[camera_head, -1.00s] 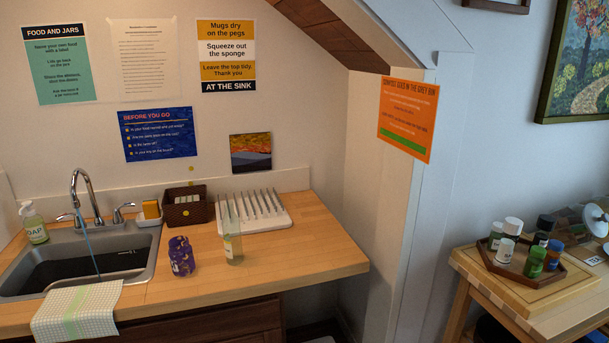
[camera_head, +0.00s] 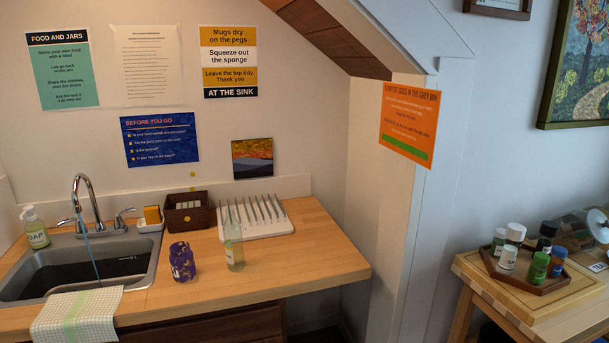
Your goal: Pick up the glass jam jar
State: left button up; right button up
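No jar in view is clearly marked as the glass jam jar. A purple jar (camera_head: 182,262) with a pale yellowish pattern stands upright on the wooden counter, right of the sink. A clear bottle (camera_head: 235,254) with pale green contents stands to its right, in front of the drying rack. On the right-hand table, several small lidded jars and bottles stand in a hexagonal wooden tray (camera_head: 521,283). One is a pale jar (camera_head: 508,259). Behind them is a shiny, partly hidden glassy thing (camera_head: 575,232) that I cannot make out. Neither of my grippers is in view.
The sink (camera_head: 75,268) has a tap, a soap bottle (camera_head: 35,228) and a checked cloth (camera_head: 78,314) over its front edge. A brown basket (camera_head: 188,217) and white rack (camera_head: 262,222) stand at the back. The counter's right end is clear. A wall post separates counter and table.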

aim_at(181, 257)
jog(key=i+j+z, duration=0.15)
jog(key=j+z, duration=0.3)
jog(key=j, duration=1.3)
jog(key=k+j+z, duration=0.1)
jog(key=j+z, duration=0.35)
jog(key=j, duration=1.25)
